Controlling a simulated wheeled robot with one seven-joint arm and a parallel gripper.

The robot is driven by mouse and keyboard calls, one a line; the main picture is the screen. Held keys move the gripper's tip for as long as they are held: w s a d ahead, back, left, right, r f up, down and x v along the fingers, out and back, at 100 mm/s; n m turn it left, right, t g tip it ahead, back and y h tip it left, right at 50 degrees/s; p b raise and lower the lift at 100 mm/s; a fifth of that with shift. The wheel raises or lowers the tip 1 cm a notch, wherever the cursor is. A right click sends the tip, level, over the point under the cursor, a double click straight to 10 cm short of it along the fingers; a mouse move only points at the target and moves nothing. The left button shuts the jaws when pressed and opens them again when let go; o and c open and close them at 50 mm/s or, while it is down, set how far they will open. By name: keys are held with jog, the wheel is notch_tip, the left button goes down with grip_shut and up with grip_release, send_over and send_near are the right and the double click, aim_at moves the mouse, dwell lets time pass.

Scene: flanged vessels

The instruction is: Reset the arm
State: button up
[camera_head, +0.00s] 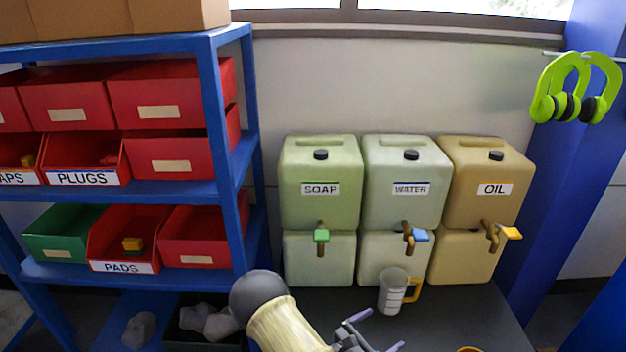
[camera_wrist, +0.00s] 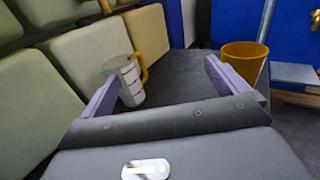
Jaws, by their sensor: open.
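My gripper (camera_head: 378,332) is at the bottom of the head view, low over the dark bench top and in front of the containers. Its two purple fingers stand apart in the wrist view (camera_wrist: 160,88), with nothing between them. A grey measuring jug with a yellow handle (camera_head: 393,291) stands upright on the bench below the water container's tap, apart from my gripper. In the wrist view the jug (camera_wrist: 127,82) is beyond the left finger, which overlaps its edge.
Soap (camera_head: 320,208), water (camera_head: 408,205) and oil (camera_head: 486,205) containers with taps line the wall. An orange cup (camera_wrist: 243,64) stands beyond the right finger. A blue shelf (camera_head: 120,190) with red bins is at left. Green ear defenders (camera_head: 577,88) hang at right.

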jog(key=s+d+r+m+g+y+b, duration=0.1)
jog(key=s+m+g+y+b, duration=0.25)
jog(key=s+m+g, duration=0.35)
jog(key=s+d+r+m+g+y+b, duration=0.25)
jog(key=s+m+g+y, duration=0.35)
jog(key=m, duration=0.3)
jog(key=a+r+m+t+y+p, duration=0.1)
jog(key=r+m+t+p, duration=0.1)
jog(key=r+p, duration=0.5)
jog(key=s+a+r+m+t+y+p, duration=0.1)
jog(key=r+m+p, duration=0.3)
jog(key=r+p, duration=0.4)
jog(key=a+r+m+t+y+p, duration=0.2)
jog(key=r+p, duration=0.6)
jog(key=r, duration=0.8)
jog(key=shift+s+a+r+m+t+y, duration=0.2)
jog(key=shift+a+m+t+y, duration=0.25)
jog(key=shift+y, duration=0.3)
